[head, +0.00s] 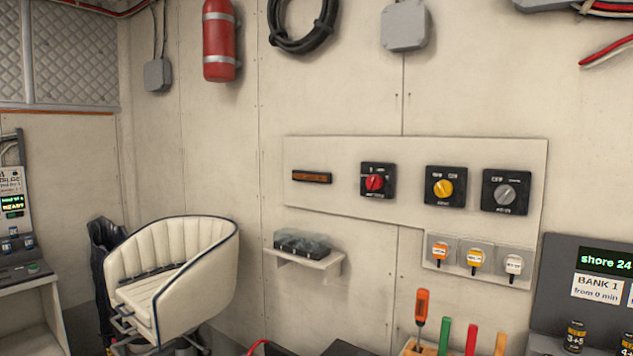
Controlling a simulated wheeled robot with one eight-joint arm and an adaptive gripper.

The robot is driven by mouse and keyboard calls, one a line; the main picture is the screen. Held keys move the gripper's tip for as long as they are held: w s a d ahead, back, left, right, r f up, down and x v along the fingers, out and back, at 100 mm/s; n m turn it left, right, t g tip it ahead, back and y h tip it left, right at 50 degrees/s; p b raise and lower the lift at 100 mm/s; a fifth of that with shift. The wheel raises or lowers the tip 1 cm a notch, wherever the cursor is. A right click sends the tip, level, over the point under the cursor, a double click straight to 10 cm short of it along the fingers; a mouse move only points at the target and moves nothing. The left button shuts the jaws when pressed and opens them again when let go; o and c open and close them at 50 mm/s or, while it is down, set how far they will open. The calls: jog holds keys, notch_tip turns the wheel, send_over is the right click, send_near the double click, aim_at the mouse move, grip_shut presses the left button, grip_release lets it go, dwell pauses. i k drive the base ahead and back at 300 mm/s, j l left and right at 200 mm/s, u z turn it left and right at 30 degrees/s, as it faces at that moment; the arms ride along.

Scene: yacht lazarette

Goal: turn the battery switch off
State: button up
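Three rotary switches on square black plates sit in a row on a pale wall panel (340,210). The left one has a red knob (375,183), the middle one a yellow knob (443,188) and the right one a grey knob (506,194). Their labels are too small to read, so I cannot tell which is the battery switch or how each is set. A small orange-brown plate (312,177) is to their left. Three hanging tags, orange (440,251), yellow (475,258) and white (513,265), are below the switches. My gripper is not in view.
A cream padded seat (172,262) stands at left. A small shelf (325,262) holds a clear-lidded box (302,243). Upright-handled tools, including an orange-handled screwdriver (422,305), stand below the switches. A "shore 24" display (606,262) is at right. The space before the switches looks clear.

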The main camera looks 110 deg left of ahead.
aim_at(375, 181)
jog(key=u, duration=3.3)
